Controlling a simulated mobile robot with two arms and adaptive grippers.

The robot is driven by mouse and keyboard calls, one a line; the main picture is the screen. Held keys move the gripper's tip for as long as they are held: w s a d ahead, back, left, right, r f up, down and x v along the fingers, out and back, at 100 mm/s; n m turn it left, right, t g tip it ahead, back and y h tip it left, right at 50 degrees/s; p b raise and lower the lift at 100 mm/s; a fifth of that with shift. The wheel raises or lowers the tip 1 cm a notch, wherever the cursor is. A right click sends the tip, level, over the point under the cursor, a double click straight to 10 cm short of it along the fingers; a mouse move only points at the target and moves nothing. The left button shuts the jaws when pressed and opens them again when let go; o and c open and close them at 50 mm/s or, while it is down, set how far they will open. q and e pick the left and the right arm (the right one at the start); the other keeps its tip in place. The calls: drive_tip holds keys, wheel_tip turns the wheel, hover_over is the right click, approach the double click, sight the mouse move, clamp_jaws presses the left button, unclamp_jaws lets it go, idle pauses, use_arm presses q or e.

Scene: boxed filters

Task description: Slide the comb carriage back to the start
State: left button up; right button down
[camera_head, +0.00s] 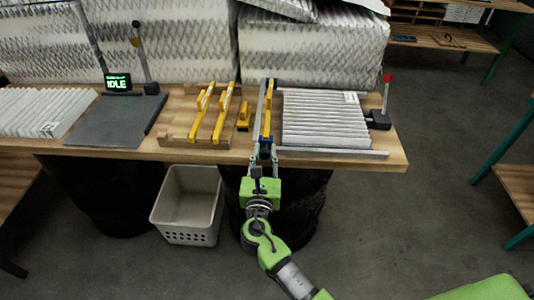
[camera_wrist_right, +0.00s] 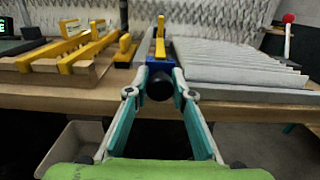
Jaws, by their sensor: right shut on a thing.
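The comb carriage (camera_head: 267,112) is a long narrow bar with yellow and blue parts, lying front to back across the bench at the left end of the white pleated filter (camera_head: 325,118). In the right wrist view the carriage's blue block (camera_wrist_right: 158,66) has a round black knob (camera_wrist_right: 159,86) at its front. My right gripper (camera_head: 263,158) is at the bench's front edge, its fingers closed on this knob from both sides; the fingers also show in the wrist view (camera_wrist_right: 160,92). My left gripper is not in view.
A grey rail (camera_head: 335,154) runs along the bench front. A red-topped lever (camera_head: 386,92) stands right. A pale bin (camera_head: 188,205) is on the floor.

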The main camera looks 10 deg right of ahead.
drive_tip(key=shift+a, duration=0.2)
drive_tip(key=c, duration=1.8)
unclamp_jaws()
drive_tip(key=shift+w+a, duration=0.1)
drive_tip(key=shift+a, duration=0.05)
drive_tip(key=shift+o, duration=0.2)
drive_tip(key=shift+s, duration=0.45)
drive_tip(key=v, duration=1.1)
drive_tip(key=shift+a, duration=0.15)
